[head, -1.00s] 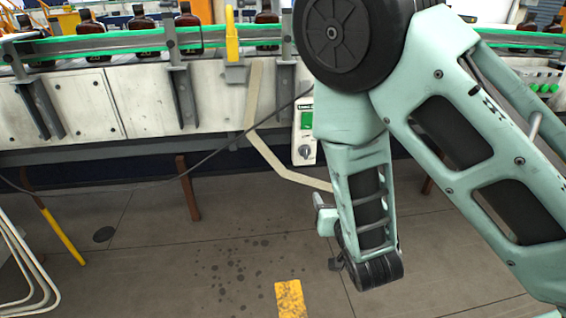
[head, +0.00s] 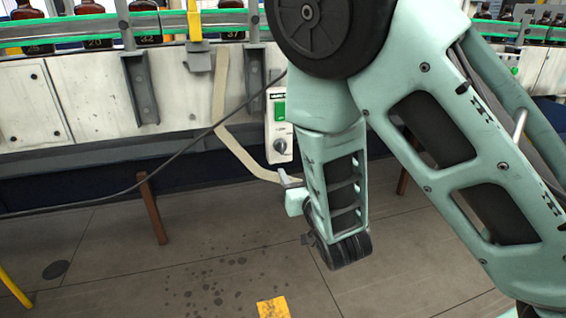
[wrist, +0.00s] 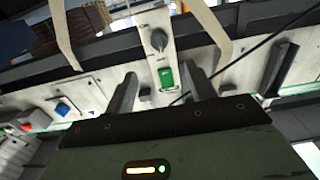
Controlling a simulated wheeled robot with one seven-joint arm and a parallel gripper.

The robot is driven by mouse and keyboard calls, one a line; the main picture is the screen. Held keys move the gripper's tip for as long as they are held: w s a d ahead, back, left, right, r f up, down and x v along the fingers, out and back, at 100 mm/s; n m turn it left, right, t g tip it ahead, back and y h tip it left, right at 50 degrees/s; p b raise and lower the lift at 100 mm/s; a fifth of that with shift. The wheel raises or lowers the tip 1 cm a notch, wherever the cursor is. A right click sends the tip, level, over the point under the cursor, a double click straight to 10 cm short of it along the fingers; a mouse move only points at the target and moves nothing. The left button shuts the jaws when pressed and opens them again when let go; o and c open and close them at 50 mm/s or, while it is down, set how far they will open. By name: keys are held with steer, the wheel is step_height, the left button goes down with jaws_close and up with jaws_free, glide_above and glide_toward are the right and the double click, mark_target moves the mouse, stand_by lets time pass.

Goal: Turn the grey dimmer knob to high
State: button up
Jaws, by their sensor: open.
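The grey dimmer knob (head: 280,146) sits on a white control box on the front of the conveyor, below a green switch (head: 280,111). In the wrist view the knob (wrist: 158,40) shows beyond my gripper, with the green switch (wrist: 166,77) nearer to me. My gripper (wrist: 163,88) is open and empty, its two fingers spread either side of the box in the picture. They are apart from the knob. In the head view my arm hangs just right of the box, and the gripper fingers cannot be made out clearly. The knob's setting is too small to read.
A conveyor (head: 90,100) with amber bottles (head: 92,22) on top runs along the back. A dark cable (head: 185,150) and a beige strip (head: 235,148) run close to the box. The floor in front is open, with a yellow patch (head: 272,307).

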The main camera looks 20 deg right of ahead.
mark_target(283, 149)
steer(key=w+b, duration=0.5)
steer(key=w, duration=0.7)
steer(key=shift+w+d, duration=0.1)
steer(key=shift+w, duration=0.3)
steer(key=shift+c, duration=0.3)
steer(key=c, duration=0.9)
